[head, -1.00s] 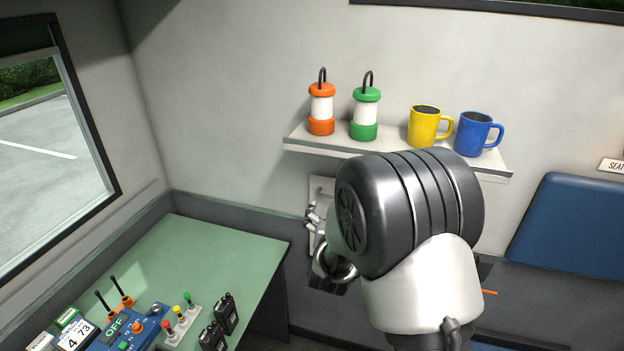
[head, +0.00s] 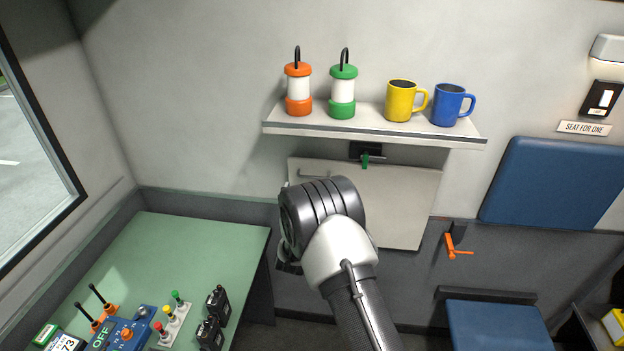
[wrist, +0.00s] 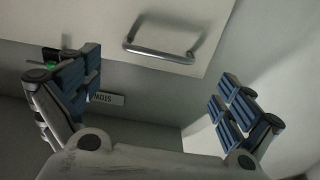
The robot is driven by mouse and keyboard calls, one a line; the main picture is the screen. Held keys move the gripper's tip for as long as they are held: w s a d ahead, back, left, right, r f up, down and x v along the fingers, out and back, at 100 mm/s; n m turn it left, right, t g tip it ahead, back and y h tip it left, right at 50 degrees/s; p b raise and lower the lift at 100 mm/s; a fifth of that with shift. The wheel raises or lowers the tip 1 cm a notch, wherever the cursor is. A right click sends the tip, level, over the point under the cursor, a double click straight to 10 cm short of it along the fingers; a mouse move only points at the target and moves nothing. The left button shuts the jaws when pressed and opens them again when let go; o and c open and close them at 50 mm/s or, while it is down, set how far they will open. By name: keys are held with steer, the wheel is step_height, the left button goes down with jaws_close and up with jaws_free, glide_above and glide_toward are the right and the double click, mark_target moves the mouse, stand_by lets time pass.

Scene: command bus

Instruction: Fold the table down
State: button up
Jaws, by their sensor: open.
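The table appears as a pale panel (head: 405,205) standing upright against the wall under the shelf. Its metal bar handle (head: 315,175) is near the panel's upper left corner; the handle also shows in the wrist view (wrist: 160,50). A black catch with a green tab (head: 365,160) sits at the panel's top edge. My gripper (wrist: 158,85) is open and empty, its blue-padded fingers spread wide. In the wrist view the handle lies beyond the gap between them, apart from both. In the head view my wrist hides most of the gripper and part of the panel.
The shelf (head: 375,127) above holds two lanterns and two mugs. A green desk (head: 190,250) with radios and a control box is at left. An orange lever (head: 455,248) is on the wall right of the panel. A blue seat (head: 495,327) is at lower right.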

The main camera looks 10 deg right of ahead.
mark_target(312, 177)
steer(key=b+x, duration=0.1)
steer(key=x, duration=0.6)
steer(key=shift+w+d, duration=0.1)
steer(key=shift+w, duration=0.2)
